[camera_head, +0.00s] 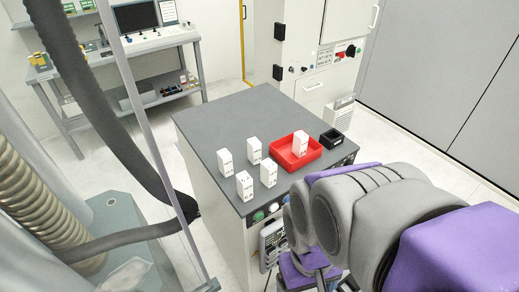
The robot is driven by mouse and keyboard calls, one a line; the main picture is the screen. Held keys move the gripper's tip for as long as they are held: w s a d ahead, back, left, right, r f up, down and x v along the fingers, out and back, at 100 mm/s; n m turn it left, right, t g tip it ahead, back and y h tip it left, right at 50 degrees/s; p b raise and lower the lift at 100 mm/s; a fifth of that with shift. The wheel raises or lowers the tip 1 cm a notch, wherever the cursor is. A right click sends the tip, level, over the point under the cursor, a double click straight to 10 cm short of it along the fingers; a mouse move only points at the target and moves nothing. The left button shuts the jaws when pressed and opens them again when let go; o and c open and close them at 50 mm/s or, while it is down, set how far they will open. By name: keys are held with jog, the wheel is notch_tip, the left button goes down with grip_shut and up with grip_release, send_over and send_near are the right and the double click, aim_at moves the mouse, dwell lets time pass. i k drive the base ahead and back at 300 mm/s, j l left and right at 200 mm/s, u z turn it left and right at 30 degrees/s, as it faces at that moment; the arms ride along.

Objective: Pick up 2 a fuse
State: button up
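Several white box-shaped fuses stand upright on the dark grey top of a cabinet (240,115). One fuse (226,162) is at the left, one (254,151) is behind and to its right, one (245,186) is nearest the front edge, and one (268,173) is to the right of that. Another fuse (300,144) stands in a red tray (314,152) at the right of the top. My purple and grey arm reaches in from the lower right, in front of the cabinet. My gripper's fingers do not show, and no fuse is seen held.
A small black open box (332,139) sits right of the red tray. Buttons and a panel line the cabinet's front. A bench with a monitor (136,17) stands at the back left. Dark hoses (105,130) and a grey post fill the left foreground. The cabinet top's rear is clear.

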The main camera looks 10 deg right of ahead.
aim_at(268, 169)
jog(key=k+l, duration=0.15)
jog(key=l, duration=0.2)
jog(key=l+u, duration=0.1)
jog(key=l, duration=0.5)
jog(key=k+l, duration=0.1)
jog(key=l, duration=0.5)
jog(key=l+u, duration=0.15)
jog(key=l, duration=0.45)
jog(key=k+l+u, duration=0.1)
jog(key=l, duration=0.5)
jog(key=i+l, duration=0.2)
jog(key=l, duration=0.2)
jog(key=i+l+u, duration=0.1)
jog(key=l, duration=0.3)
jog(key=i, duration=0.1)
